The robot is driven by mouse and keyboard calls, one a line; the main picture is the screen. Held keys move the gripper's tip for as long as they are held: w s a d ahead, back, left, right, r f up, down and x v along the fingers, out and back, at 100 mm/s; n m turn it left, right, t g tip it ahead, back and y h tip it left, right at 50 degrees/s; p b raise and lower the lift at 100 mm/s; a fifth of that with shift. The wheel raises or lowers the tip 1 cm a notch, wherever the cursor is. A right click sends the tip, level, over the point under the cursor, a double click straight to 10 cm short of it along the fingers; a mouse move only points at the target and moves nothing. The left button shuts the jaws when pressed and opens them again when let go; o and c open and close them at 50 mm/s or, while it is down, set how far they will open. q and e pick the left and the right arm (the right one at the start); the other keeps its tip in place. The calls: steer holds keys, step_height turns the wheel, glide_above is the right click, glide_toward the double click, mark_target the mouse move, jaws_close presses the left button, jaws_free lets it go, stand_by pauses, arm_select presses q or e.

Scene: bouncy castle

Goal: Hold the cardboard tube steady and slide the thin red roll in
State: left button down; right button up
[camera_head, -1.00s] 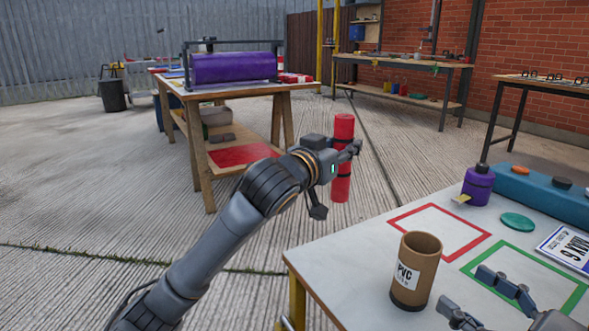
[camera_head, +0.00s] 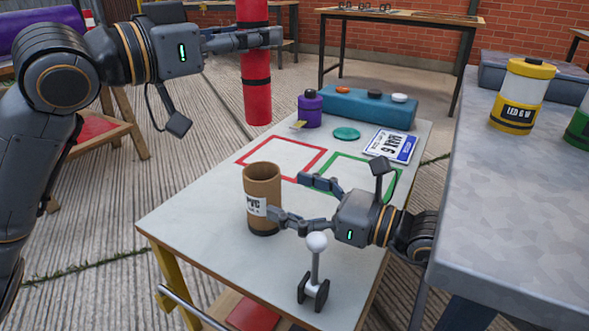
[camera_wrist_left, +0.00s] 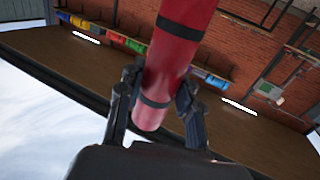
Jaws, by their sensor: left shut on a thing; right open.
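The red roll (camera_head: 257,88) is upright in the head view, with black bands around it. My left gripper (camera_head: 262,38) is shut on it and holds it in the air, higher in the picture than the tube. The roll also shows between the fingers in the left wrist view (camera_wrist_left: 172,70). The brown cardboard tube (camera_head: 262,186) stands upright on the white table, open end up, with a PVC label on its side. My right gripper (camera_head: 290,200) is open, its fingers pointing at the tube from the right. One finger overlaps the tube's lower right side; I cannot tell whether it touches.
The white table (camera_head: 200,222) has red and green outlined squares. A purple bottle (camera_head: 310,110), teal box (camera_head: 362,106), green disc (camera_head: 346,133) and plate sign (camera_head: 391,146) lie at its back. A white-knobbed lever (camera_head: 316,262) stands in front. A grey table (camera_head: 520,190) is at right.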

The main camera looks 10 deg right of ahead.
mark_target(259, 165)
steer(key=shift+x, duration=2.25)
steer(key=c, duration=1.7)
arm_select(q)
steer(key=shift+f+n+t+y, duration=0.9)
steer(key=shift+n+t+y, duration=0.1)
steer(key=shift+t, duration=0.2)
step_height(259, 165, down, 18)
steer(key=shift+a+r, duration=0.1)
